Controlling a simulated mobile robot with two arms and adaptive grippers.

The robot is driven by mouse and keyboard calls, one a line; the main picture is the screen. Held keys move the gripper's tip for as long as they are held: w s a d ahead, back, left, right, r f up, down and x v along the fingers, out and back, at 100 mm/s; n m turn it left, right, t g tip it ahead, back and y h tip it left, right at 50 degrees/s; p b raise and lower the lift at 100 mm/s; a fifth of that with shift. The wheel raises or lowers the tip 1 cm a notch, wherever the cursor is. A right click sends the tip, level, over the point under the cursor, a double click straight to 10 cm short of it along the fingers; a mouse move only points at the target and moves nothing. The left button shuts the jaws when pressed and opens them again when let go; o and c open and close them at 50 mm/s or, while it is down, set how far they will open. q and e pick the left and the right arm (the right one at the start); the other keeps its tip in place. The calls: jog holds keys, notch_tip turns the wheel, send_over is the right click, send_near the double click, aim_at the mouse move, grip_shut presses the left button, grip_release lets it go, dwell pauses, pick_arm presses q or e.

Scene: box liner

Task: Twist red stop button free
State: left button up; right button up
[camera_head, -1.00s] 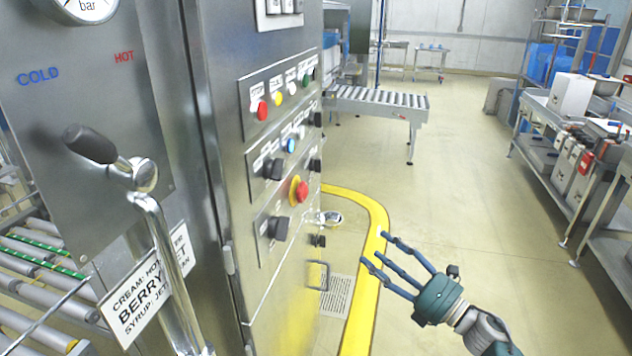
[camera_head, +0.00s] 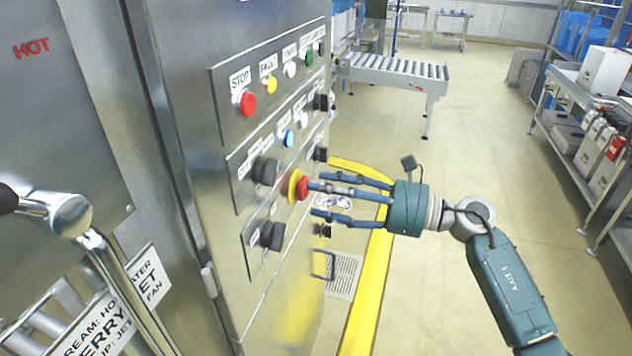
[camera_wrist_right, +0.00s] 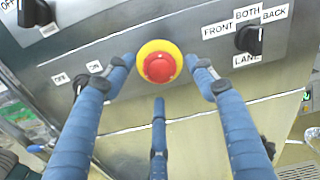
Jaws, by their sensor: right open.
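The red stop button (camera_head: 303,188) is a round mushroom head on a yellow collar, on the steel cabinet's control panel. My right gripper (camera_head: 318,198) is open in front of it, with its blue fingers pointing at the panel. In the right wrist view the red button (camera_wrist_right: 159,67) sits between the spread fingers (camera_wrist_right: 165,85), two above and one below. The fingers are around the button's sides; I cannot tell whether any touches it. My left gripper is not in view.
Black rotary knobs (camera_head: 264,171) (camera_head: 272,236) flank the button on the panel. A smaller red button (camera_head: 247,104) labelled STOP sits higher up. A lever (camera_head: 70,215) stands at the left.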

jog(key=shift+x, duration=1.1)
jog(key=c, duration=1.1)
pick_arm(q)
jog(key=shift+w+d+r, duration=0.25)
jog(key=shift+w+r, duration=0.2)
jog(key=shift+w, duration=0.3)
pick_arm(e)
jog(key=shift+c, duration=0.2)
